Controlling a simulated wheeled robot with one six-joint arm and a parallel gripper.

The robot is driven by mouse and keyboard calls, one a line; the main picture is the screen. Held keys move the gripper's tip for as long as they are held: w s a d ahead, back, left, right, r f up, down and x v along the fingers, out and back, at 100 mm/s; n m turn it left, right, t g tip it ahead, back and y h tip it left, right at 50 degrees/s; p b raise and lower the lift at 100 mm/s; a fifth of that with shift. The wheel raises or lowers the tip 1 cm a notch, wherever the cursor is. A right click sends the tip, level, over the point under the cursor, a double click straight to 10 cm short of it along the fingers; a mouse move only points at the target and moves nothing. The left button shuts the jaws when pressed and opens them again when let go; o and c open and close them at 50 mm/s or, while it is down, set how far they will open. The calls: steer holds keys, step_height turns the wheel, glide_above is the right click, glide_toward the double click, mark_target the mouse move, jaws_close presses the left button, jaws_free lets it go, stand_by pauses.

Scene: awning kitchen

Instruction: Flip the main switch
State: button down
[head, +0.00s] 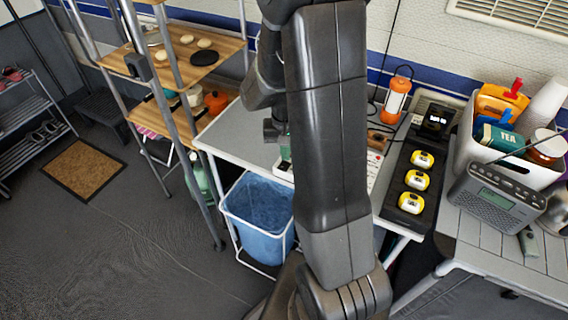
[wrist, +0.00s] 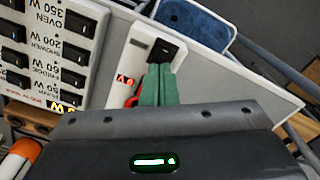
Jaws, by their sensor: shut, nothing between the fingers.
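The white box (wrist: 140,42) with a black rocker switch (wrist: 163,50) stands on the grey tabletop in the wrist view. My gripper (wrist: 160,68) has green fingers that are shut with nothing between them. Their tips are close to the near edge of the black switch; I cannot tell whether they touch it. Red lit digits (wrist: 124,80) show on the box left of the fingers, and a red part below them is partly hidden. In the head view my arm hides most of the box and gripper.
A white panel (wrist: 95,12) with several black switches labelled oven, shower, fridge and pump stands left of the box. A blue bin (head: 258,205) hangs beside the table. An orange lantern (head: 397,98) and a charger strip (head: 401,166) stand to the right.

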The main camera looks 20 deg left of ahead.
steer(key=shift+f+b, duration=0.7)
steer(key=shift+f, duration=0.2)
stand_by(0.8)
steer(key=shift+r, duration=0.15)
steer(key=shift+r+p, duration=2.7)
steer(key=shift+r, duration=0.75)
steer(key=shift+f, duration=0.2)
